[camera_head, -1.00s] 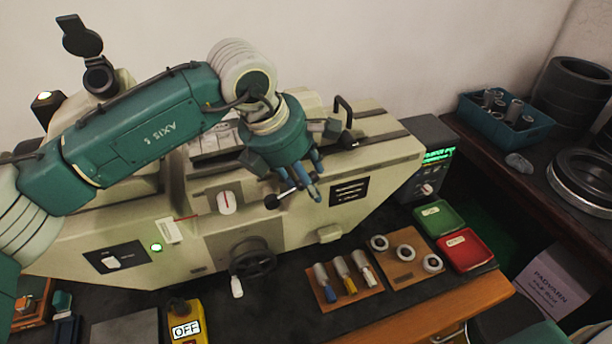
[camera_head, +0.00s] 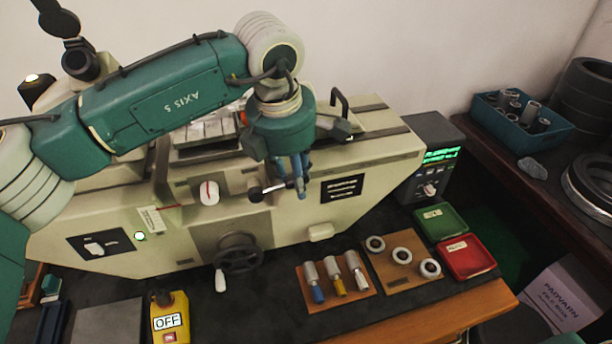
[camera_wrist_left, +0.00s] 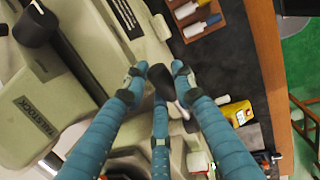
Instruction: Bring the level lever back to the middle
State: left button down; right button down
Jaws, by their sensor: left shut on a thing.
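The level lever (camera_head: 274,188) is on the front of the cream machine. Its pale rod runs right and slightly up from a round black boss (camera_head: 255,194) to my left gripper. My left gripper (camera_head: 302,188) points down at the machine front, its blue fingers closed on the lever's end. In the left wrist view the lever's dark knob (camera_wrist_left: 164,84) sits between the fingers of the left gripper (camera_wrist_left: 160,88). The fingers partly hide the knob. My right gripper is not in view.
A white dial (camera_head: 209,193) with a red line is left of the lever. A black handwheel (camera_head: 240,254) is below. Bench items include a yellow OFF box (camera_head: 170,318), a tool board (camera_head: 345,292), a ring board (camera_head: 388,252), and green (camera_head: 441,222) and red (camera_head: 467,257) trays.

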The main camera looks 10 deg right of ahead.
pick_arm(q)
jog(key=shift+f, duration=0.2)
jog(key=shift+f+y, duration=0.4)
jog(key=shift+y, duration=0.4)
jog(key=shift+d+f, duration=0.1)
jog(key=shift+d, duration=0.05)
jog(key=shift+y, duration=0.3)
jog(key=c, duration=1.4)
grip_release()
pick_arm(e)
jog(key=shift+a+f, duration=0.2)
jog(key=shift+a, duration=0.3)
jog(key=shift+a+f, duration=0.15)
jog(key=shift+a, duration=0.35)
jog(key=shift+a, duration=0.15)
pick_arm(q)
jog(key=shift+w, duration=0.1)
